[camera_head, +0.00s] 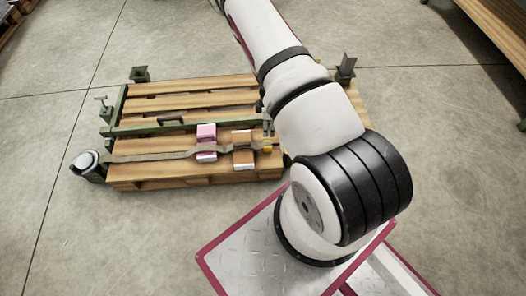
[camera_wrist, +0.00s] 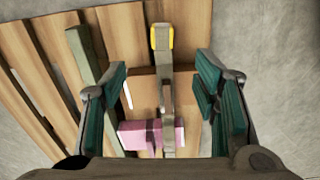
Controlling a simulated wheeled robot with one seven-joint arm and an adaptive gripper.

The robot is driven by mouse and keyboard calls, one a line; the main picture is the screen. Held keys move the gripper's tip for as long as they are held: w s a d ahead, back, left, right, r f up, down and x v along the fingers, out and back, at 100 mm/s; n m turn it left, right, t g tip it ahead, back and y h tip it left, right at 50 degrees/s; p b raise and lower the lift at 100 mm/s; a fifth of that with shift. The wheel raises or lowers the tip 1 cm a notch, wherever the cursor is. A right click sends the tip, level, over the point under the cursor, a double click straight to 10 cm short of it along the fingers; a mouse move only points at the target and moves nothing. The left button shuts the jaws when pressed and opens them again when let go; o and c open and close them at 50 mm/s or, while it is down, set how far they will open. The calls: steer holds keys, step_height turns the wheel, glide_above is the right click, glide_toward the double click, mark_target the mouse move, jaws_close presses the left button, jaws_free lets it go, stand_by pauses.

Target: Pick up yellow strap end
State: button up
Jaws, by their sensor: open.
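The yellow strap end (camera_wrist: 162,37) tips a grey-tan strap (camera_wrist: 167,110) in the wrist view, at the top centre. It also shows in the head view as a small yellow piece (camera_head: 268,146) near the right part of the wooden pallet (camera_head: 150,103). My gripper (camera_wrist: 161,85) is open, with one green-padded finger on each side of the strap. The yellow end is beyond the fingertips in the picture and nothing is held. In the head view my arm hides the pallet's right part, and the gripper is mostly hidden.
The strap runs over a pink block (camera_head: 206,141) and a brown block (camera_head: 243,150) to a grey roll (camera_head: 88,164) at the left. A green bar (camera_head: 150,129) with a dark handle crosses the pallet. Green posts stand at its corners. Concrete floor (camera_head: 60,230) is clear at the front left.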

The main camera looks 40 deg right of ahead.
steer(key=b, duration=0.3)
glide_above(268, 144)
step_height(268, 144, down, 8)
steer(key=shift+s+a+f, duration=0.1)
steer(key=shift+s, duration=0.05)
steer(key=shift+d+f+b, duration=0.15)
steer(key=shift+f+b, duration=0.8)
steer(key=shift+f, duration=0.65)
steer(key=shift+d+f+b, duration=0.1)
steer(key=shift+f+b, duration=0.85)
steer(key=shift+f, duration=0.6)
steer(key=c, duration=1.3)
